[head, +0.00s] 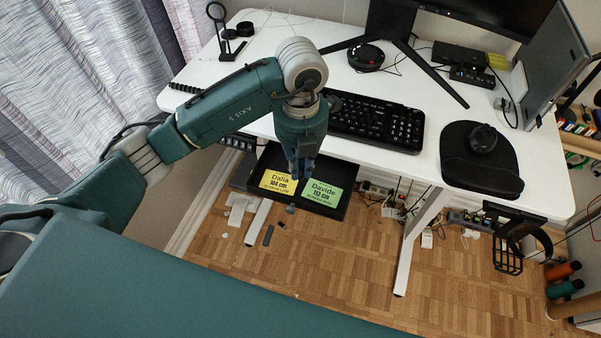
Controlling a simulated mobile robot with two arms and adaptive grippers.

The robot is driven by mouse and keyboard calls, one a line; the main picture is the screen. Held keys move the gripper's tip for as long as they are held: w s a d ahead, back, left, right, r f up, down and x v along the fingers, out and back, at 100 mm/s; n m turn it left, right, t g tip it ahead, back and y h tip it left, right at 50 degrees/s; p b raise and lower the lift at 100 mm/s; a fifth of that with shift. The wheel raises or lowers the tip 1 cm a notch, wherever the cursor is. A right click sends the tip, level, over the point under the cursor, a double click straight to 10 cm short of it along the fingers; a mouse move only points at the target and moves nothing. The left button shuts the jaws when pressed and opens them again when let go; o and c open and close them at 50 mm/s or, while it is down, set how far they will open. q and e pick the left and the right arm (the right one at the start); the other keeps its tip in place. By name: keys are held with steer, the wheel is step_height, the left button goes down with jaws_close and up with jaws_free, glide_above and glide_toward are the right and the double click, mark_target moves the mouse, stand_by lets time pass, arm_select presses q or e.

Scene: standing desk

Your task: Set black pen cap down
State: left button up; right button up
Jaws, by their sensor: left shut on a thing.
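My left gripper (292,178) comes down from the wrist in front of the desk's front edge, over the open black drawer (330,208). It is shut on a small dark thing, taken to be the black pen cap; the cap is too small and dark to make out clearly against the fingers. The drawer holds a yellow card marked Dalia (279,182) and a green card marked Davide (322,192). The gripper partly hides the space between the cards. My right gripper is not in view.
The white desk (437,104) carries a black keyboard (375,122), a mouse (482,139) on a black mat (462,163), a monitor stand (405,50) and a round black device (366,57). Cables and power strips hang below. The wooden floor (350,265) is mostly clear.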

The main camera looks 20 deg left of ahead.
mark_target(301, 172)
arm_select(q)
step_height(301, 172, down, 4)
steer(key=shift+r+p, duration=0.25)
steer(key=shift+p, duration=0.15)
steer(key=shift+f, duration=0.1)
steer(key=shift+f, duration=0.1)
steer(key=shift+f+b, duration=0.15)
steer(key=shift+b, duration=0.15)
steer(key=o, duration=0.7)
steer(key=shift+c, duration=0.2)
